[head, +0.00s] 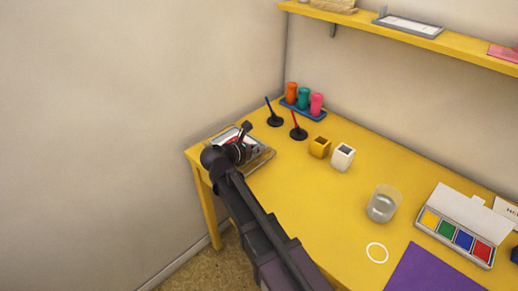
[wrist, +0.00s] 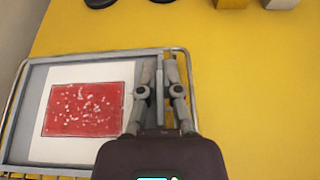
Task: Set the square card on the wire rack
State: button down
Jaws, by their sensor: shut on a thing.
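The square card (wrist: 65,146) is white with a speckled red print, on a grey backing (wrist: 38,85). My gripper (wrist: 160,88) is shut on a thin grey upright strip at the right side of this backing. The wire rack (wrist: 184,60) shows as metal wires around the backing, which lies over it. I cannot tell whether the backing touches the wires. In the head view my gripper (head: 245,131) is at the table's far left corner, above the rack (head: 262,162). My arm hides part of the card and rack there.
Two dark pen stands (head: 275,121) (head: 299,133) and a blue tray of coloured bottles (head: 303,108) stand behind the rack. A yellow pot (head: 319,147) and a white pot (head: 342,157) stand to the right. The yellow table (head: 300,200) is clear beside my arm.

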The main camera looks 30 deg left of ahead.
jog(key=shift+f, duration=0.2)
jog(key=c, duration=0.8)
grip_release()
jog(key=shift+r, duration=0.1)
jog(key=shift+r, duration=0.15)
jog(key=shift+s+r, duration=0.1)
jog(key=shift+s, duration=0.1)
jog(key=p+v, duration=0.4)
jog(key=v, duration=0.7)
jog(key=shift+s+a+p, duration=0.2)
jog(key=shift+s+p, duration=0.1)
jog(key=shift+s, duration=0.1)
